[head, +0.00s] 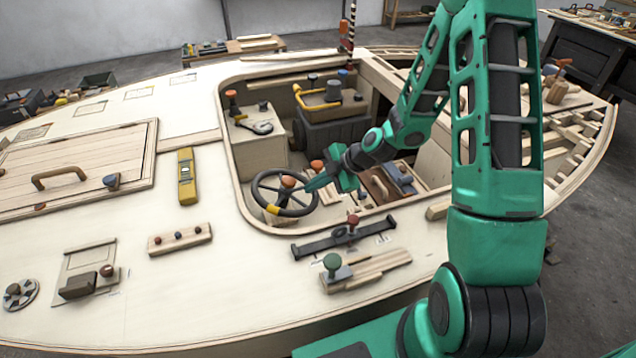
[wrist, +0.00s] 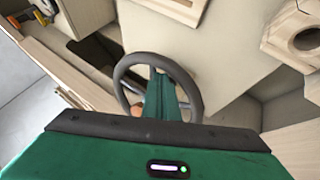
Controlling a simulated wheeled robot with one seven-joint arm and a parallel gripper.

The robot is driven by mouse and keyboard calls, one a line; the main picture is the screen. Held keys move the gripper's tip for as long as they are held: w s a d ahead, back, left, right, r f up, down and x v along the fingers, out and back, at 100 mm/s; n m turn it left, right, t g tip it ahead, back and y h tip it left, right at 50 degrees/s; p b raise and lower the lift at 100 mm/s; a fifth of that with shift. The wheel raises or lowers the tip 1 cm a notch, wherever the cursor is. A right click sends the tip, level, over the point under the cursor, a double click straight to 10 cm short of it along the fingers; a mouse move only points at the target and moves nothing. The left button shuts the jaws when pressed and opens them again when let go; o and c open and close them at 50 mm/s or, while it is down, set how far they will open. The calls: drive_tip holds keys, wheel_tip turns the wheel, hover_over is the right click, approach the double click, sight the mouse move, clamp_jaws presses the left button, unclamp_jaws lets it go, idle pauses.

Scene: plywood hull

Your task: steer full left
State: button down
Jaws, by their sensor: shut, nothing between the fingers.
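The dark steering wheel (head: 256,185) sits in the cockpit near its front-left corner, with an orange knob (head: 287,182) near its middle and a yellow mark (head: 272,209) on the lower-left rim. My green gripper (head: 309,186) reaches in from the right, its fingertips at the right part of the wheel. In the wrist view the shut fingers (wrist: 163,98) lie within the outline of the wheel rim (wrist: 122,75), with nothing between them. I cannot tell whether they touch the rim or a spoke. The gripper body hides the wheel's near side there.
An orange-topped lever (head: 316,166) stands just right of the wheel. A dark box with a yellow handle (head: 318,101) is behind it. The cockpit's raised edge (head: 240,195) surrounds the wheel. A slotted dark bar with a red knob (head: 345,238) lies on the deck in front.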

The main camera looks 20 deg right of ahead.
drive_tip(key=shift+w, duration=0.1)
idle(0.3)
drive_tip(key=shift+w+d+f+n+g+y, duration=0.1)
drive_tip(key=shift+w+n+g+y, duration=0.2)
drive_tip(key=shift+w+n, duration=0.5)
drive_tip(key=shift+w+n+g+y, duration=0.2)
drive_tip(key=shift+w+n, duration=0.05)
drive_tip(key=shift+n, duration=0.4)
drive_tip(key=shift+w+n+g+y, duration=0.2)
drive_tip(key=shift+n, duration=0.45)
